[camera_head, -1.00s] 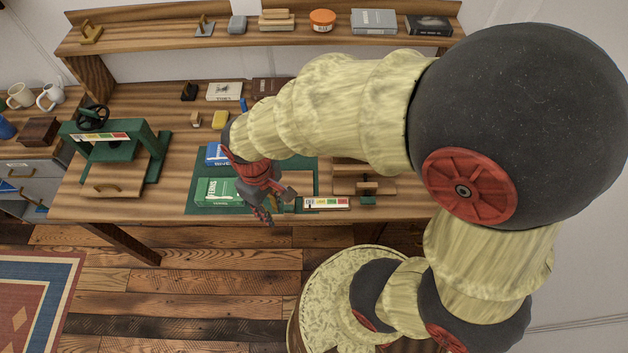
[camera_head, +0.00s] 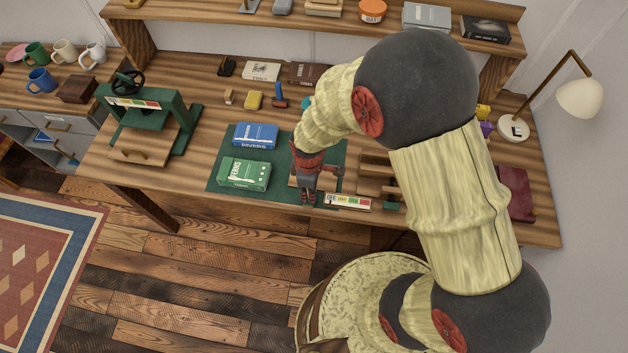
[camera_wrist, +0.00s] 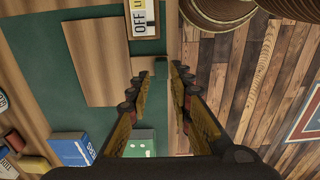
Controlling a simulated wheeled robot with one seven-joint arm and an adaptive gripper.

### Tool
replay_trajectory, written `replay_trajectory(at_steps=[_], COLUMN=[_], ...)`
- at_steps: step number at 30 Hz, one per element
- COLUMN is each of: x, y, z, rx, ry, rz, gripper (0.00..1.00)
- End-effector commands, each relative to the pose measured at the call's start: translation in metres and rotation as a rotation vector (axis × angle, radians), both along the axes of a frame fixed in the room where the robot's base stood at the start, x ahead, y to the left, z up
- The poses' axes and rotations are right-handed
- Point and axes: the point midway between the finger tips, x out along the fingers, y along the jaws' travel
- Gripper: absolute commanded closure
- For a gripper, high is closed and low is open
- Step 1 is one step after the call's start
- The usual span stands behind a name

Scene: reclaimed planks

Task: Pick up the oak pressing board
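The oak pressing board, a flat brown wooden rectangle, lies on the green mat in the wrist view (camera_wrist: 95,62). A small wooden piece (camera_wrist: 143,66) shows between it and my fingers; I cannot tell if it belongs to the board. In the head view my gripper hides most of the board (camera_head: 327,183). My gripper (camera_head: 306,198) points down at the mat's front edge, and its two fingers are apart with nothing clearly between them in the wrist view (camera_wrist: 164,75). I cannot tell whether a finger touches the wood.
A green box (camera_head: 244,174) and a blue box (camera_head: 256,135) lie on the green mat (camera_head: 220,155), left of my gripper. A labelled OFF strip (camera_head: 348,201) is close on the right, by a wooden rack (camera_head: 375,180). A green press (camera_head: 150,115) stands farther left.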

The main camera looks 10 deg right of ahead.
Motion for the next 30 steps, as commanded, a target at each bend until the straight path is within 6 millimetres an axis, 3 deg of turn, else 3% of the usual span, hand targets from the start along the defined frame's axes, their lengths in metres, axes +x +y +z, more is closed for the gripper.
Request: replay_trajectory(at_steps=[14,21,30], x=[-0.004,-0.003,-0.003], y=[-0.004,-0.004,-0.004], z=[-0.054,-0.054,-0.054], rx=[-0.001,0.0,0.0], ry=[0.001,0.0,0.0], rz=[-0.002,-0.002,-0.002], gripper=[0.79,0.79,0.96])
